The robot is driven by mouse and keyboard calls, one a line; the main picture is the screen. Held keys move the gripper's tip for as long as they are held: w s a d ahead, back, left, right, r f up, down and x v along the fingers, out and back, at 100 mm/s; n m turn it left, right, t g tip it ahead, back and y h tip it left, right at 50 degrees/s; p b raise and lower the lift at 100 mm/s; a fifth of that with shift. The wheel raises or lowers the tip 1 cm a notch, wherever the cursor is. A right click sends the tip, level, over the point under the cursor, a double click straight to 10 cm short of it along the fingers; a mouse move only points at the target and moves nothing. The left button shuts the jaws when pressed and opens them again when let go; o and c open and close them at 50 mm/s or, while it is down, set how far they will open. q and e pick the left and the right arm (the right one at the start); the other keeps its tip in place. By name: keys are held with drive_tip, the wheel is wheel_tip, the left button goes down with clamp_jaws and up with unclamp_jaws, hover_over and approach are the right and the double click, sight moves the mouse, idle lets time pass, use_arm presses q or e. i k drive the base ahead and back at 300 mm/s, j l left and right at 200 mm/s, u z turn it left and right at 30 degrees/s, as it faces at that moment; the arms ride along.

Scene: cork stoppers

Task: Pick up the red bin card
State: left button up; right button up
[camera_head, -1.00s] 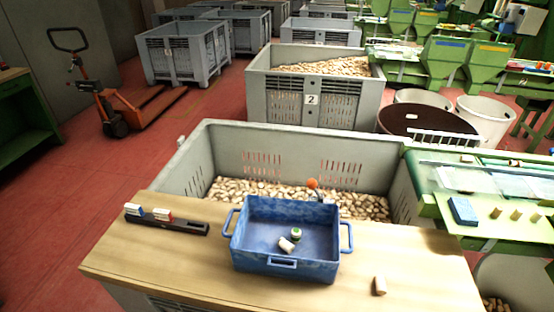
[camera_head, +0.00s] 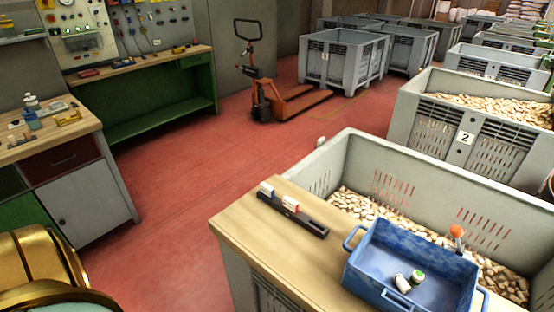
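The red bin card (camera_head: 291,203) stands upright in a black slotted holder (camera_head: 306,222), with white showing along with its red. A blue-and-white card (camera_head: 267,189) stands beside it, nearer the holder's left end. The holder lies on a light wooden tabletop (camera_head: 262,238), left of the blue tray. Neither of my grippers shows in the head view.
A blue tray (camera_head: 357,262) with two small pieces sits on the same tabletop. A grey crate (camera_head: 352,150) of corks stands behind. A workbench (camera_head: 60,135) is at left; red floor (camera_head: 180,200) lies free between. Gold parts of mine fill the lower left corner.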

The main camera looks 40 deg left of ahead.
sight(289, 203)
drive_tip(key=k+j+u, duration=0.1)
drive_tip(key=j+u, duration=0.55)
drive_tip(key=u, duration=0.2)
